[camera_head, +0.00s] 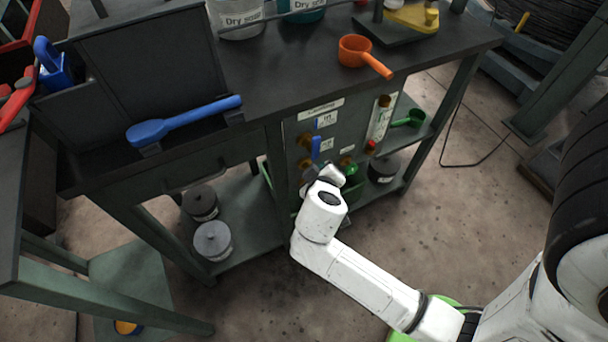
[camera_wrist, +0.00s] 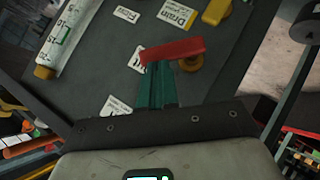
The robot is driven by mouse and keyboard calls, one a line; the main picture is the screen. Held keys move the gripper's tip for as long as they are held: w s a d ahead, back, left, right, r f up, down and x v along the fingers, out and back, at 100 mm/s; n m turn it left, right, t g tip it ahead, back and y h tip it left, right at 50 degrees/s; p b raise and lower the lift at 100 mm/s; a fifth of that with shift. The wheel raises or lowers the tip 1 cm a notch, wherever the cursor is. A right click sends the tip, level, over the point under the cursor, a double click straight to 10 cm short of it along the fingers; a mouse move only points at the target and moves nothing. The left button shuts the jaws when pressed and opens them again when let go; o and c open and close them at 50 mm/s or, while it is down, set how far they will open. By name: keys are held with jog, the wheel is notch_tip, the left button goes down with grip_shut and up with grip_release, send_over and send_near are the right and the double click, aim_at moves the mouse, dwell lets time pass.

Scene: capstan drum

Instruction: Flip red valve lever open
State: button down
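The red valve lever (camera_wrist: 172,52) lies across the tips of my gripper's teal fingers (camera_wrist: 158,88) in the wrist view. Its right part lies beside a brass-yellow valve body (camera_wrist: 192,63) on the dark panel (camera_wrist: 105,65). My fingers are side by side with almost no gap. They overlap or touch the lever's left part, and I see no sign that they clasp it. In the head view, my white wrist (camera_head: 323,205) is in front of the bench's valve panel (camera_head: 298,128), and the red lever is hidden there.
A blue lever (camera_head: 316,147) and a gauge tube (camera_head: 380,118) are on the panel. In the wrist view, a yellow handle (camera_wrist: 216,11) and the tube (camera_wrist: 66,38) are near. An orange scoop (camera_head: 356,52) lies above on the bench. Grey round weights (camera_head: 213,240) stand on the lower shelf.

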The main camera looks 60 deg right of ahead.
jog(key=shift+s+d+f+m+t+y+p, duration=0.5)
jog(key=shift+d+y+p, duration=0.25)
jog(key=shift+y+p, duration=0.25)
jog(key=shift+s+d+f+m+t+y+p, duration=0.4)
jog(key=shift+s+d+f+m+y+p, duration=0.25)
jog(key=shift+p, duration=0.4)
jog(key=shift+w+d+r, duration=0.1)
jog(key=shift+r, duration=0.1)
jog(key=s+a+r+p, duration=0.4)
jog(key=s+r, duration=0.1)
jog(key=r, duration=0.5)
jog(key=shift+s+r, duration=0.4)
